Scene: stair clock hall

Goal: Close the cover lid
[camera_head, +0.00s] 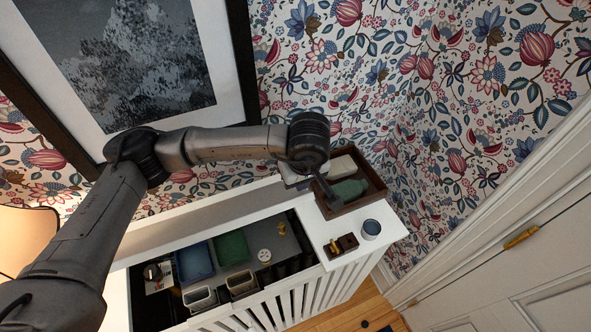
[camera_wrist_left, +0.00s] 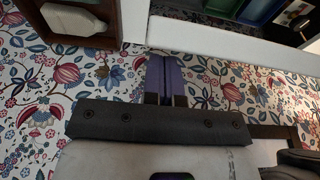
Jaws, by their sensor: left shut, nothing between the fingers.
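The white cover lid (camera_head: 205,221) stands raised along the wall side of a white slatted cabinet (camera_head: 315,292), behind its open top. My left arm crosses in front of the wall picture, and its wrist is above the right end of the lid. My left gripper (camera_head: 325,190) points down there, beside a brown tray, partly hidden by its wrist. In the left wrist view, the fingers (camera_wrist_left: 165,62) are shut and empty, with wallpaper behind them. Their tips are close to the white lid (camera_wrist_left: 225,43); I cannot tell if they touch. My right gripper is not in view.
The opening holds a blue bin (camera_head: 195,262), a green bin (camera_head: 232,249), light baskets (camera_head: 240,284) and a round white item (camera_head: 264,255). The brown tray (camera_head: 374,184), a small cup (camera_head: 371,229) and a brown block (camera_head: 341,246) stand on the cabinet's right end.

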